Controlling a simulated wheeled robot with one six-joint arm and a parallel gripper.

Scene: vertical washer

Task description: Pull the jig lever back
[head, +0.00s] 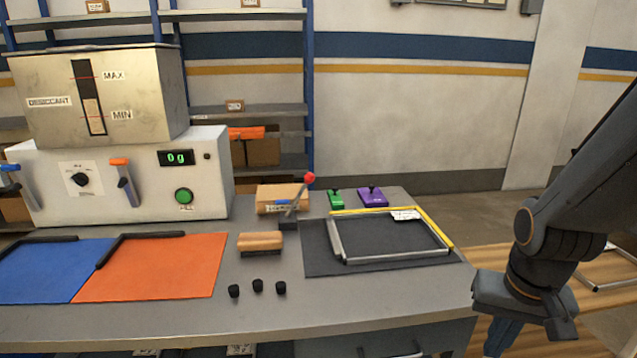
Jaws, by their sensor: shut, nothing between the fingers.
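The jig lever (298,197) stands on the grey workbench, left of the black mat. It has a metal rod with a red ball knob (309,178) and a dark base (289,225). The rod leans up and to the right. A rectangular metal frame (340,240) with a yellow far and right edge lies on the black mat (318,262). My gripper (500,339) hangs at the lower right, beyond the bench's right end and well away from the lever. Its blue fingers are shut and empty, and the lower frame edge cuts them off.
A wooden-handled brush (261,241) and several black knobs (257,285) lie in front of the lever. A cardboard box (281,196) is behind it. Green (336,199) and purple (373,197) handled blocks stand behind the mat. A desiccant machine (120,180) stands at left.

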